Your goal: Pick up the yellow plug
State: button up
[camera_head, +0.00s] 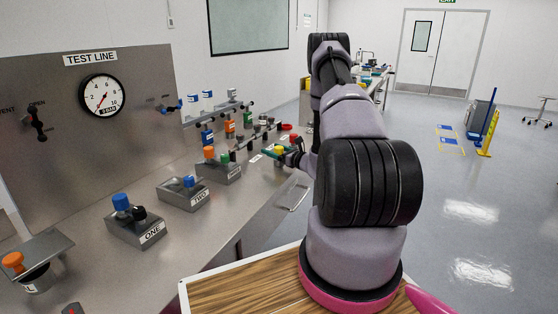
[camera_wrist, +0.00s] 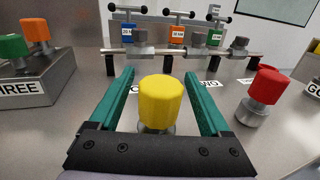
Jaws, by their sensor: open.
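The yellow plug (camera_wrist: 160,101) stands upright on a metal fitting on the steel bench, in the middle of the wrist view. My gripper (camera_wrist: 161,78) is open, with one green finger to the left of the plug and one to the right. Gaps show between the plug and both fingers. The lower part of its fitting is partly hidden behind my gripper's dark body. In the head view the yellow plug (camera_head: 279,150) is small, beside my gripper (camera_head: 272,153) at the far end of my arm.
A red plug (camera_wrist: 265,86) on a metal fitting stands close to the right finger. The block marked THREE (camera_wrist: 38,90), with green and orange plugs, is at left. Behind runs a pipe rail (camera_wrist: 190,52) with tagged valves.

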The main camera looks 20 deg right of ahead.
grip_shut()
